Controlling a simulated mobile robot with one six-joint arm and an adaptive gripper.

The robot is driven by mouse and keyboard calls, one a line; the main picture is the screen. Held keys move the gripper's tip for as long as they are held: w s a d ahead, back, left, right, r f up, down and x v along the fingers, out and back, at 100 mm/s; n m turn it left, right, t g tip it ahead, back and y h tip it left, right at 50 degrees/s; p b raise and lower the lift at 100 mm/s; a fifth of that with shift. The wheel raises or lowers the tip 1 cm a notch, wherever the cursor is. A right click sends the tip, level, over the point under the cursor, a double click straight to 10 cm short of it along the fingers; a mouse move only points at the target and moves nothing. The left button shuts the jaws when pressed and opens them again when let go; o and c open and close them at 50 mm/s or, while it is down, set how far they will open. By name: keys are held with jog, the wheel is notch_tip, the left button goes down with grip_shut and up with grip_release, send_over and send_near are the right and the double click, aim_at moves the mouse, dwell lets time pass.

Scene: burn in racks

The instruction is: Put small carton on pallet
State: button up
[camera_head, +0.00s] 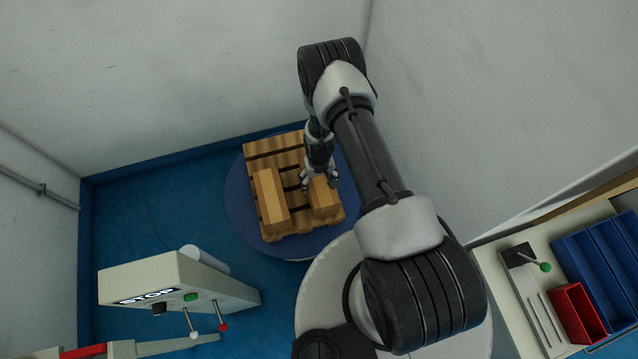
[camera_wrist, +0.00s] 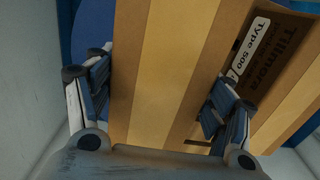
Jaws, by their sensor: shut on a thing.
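The wooden pallet (camera_head: 262,149) lies on a round blue turntable. A small carton (camera_head: 325,206) is at the pallet's right front part, under my gripper (camera_head: 319,184). My gripper points down and is shut on this carton. In the wrist view its fingers (camera_wrist: 158,105) stand on both sides of the brown carton (camera_wrist: 165,60), which has a lighter tape stripe. I cannot tell whether the carton's underside touches the pallet. Another, longer carton (camera_head: 270,200) stands on the pallet to the left, close beside the held one.
A grey control box with a STOP sign (camera_head: 180,283) and small levers stands at the lower left. A bench with blue bins (camera_head: 603,262) and a red bin (camera_head: 577,312) is at the right. Walls close in behind the turntable (camera_head: 237,205).

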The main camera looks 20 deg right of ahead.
jog(key=shift+f, duration=0.85)
jog(key=shift+f+b, duration=0.2)
jog(key=shift+b, duration=0.15)
jog(key=o, duration=1.9)
jog(key=shift+o, duration=0.2)
